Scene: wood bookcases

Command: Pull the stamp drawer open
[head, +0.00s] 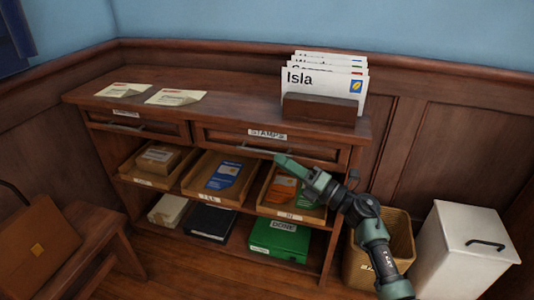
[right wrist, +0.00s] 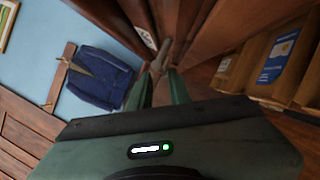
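The stamp drawer (head: 225,138) is the upper right drawer of the wood cabinet, with a STAMPS label on its top edge. It looks shut, its front flush with the cabinet. Its bar handle (head: 245,149) is partly covered by my right gripper (head: 278,158), which is right at the drawer front. In the right wrist view the two green fingers (right wrist: 161,72) stand apart with a gap. The handle (right wrist: 150,42) shows at and beyond their tips; I cannot tell whether they touch it. My left gripper is not in view.
Open trays (head: 213,190) with packets sit below the drawer. A letter holder (head: 318,106) with cards stands on top. A wicker basket (head: 398,240) and a white bin (head: 465,245) stand at the right, a wooden bench (head: 90,235) at the left.

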